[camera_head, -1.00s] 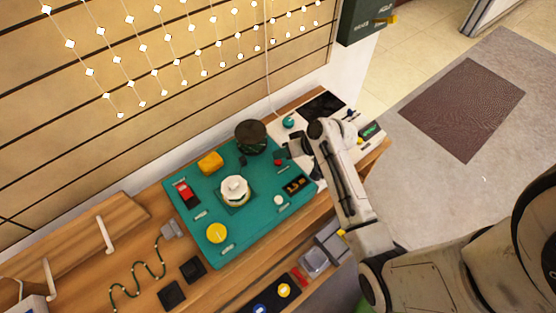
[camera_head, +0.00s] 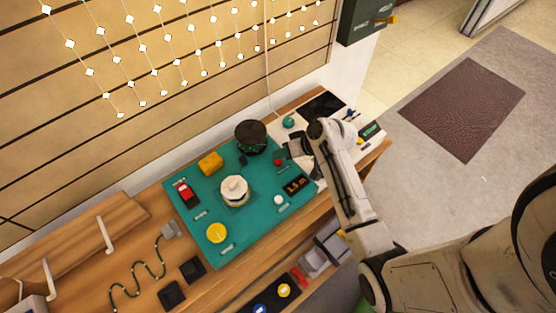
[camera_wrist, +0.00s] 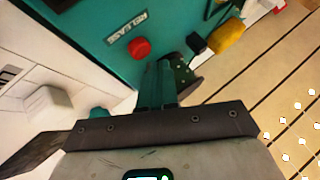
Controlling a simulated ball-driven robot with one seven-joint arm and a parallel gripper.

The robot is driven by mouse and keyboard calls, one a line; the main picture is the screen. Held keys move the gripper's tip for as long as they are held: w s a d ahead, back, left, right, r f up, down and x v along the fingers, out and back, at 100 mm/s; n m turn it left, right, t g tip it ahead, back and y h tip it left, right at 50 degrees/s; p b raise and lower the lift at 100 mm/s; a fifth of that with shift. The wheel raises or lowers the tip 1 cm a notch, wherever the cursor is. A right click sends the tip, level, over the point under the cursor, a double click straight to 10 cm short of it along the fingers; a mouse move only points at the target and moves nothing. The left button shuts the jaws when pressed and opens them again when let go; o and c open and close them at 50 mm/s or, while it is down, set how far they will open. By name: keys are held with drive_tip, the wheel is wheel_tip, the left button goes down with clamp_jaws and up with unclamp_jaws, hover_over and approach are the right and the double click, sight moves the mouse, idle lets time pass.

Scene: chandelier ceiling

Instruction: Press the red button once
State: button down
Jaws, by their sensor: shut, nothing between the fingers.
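The red button (camera_head: 278,162) is a small round cap on the teal panel (camera_head: 255,225). In the wrist view the red button (camera_wrist: 139,48) sits beside a "RELEASE" label. My gripper (camera_head: 298,143) is over the right edge of the panel, close to the red button on its right. In the wrist view my gripper (camera_wrist: 159,72) shows shut and empty, its fingers just below and right of the button in the picture. The fingers appear apart from the button; their height above the panel is hard to judge.
A dark round pot (camera_head: 251,137), yellow block (camera_head: 210,163), red switch (camera_head: 187,194), white knob (camera_head: 235,189), yellow disc (camera_head: 217,233) and small display (camera_head: 295,184) are on the panel. A white console (camera_head: 368,131) stands to its right.

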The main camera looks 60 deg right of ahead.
sight(281, 161)
drive_tip(key=shift+f, duration=0.1)
drive_tip(key=shift+f, duration=0.3)
drive_tip(key=shift+f+b, duration=0.45)
drive_tip(key=shift+f, duration=0.05)
idle(0.9)
drive_tip(key=shift+r+p, duration=0.95)
drive_tip(key=shift+p, duration=0.05)
wheel_tip(281, 161, up, 5)
drive_tip(key=p, duration=0.4)
drive_tip(key=shift+p, duration=0.35)
idle(0.5)
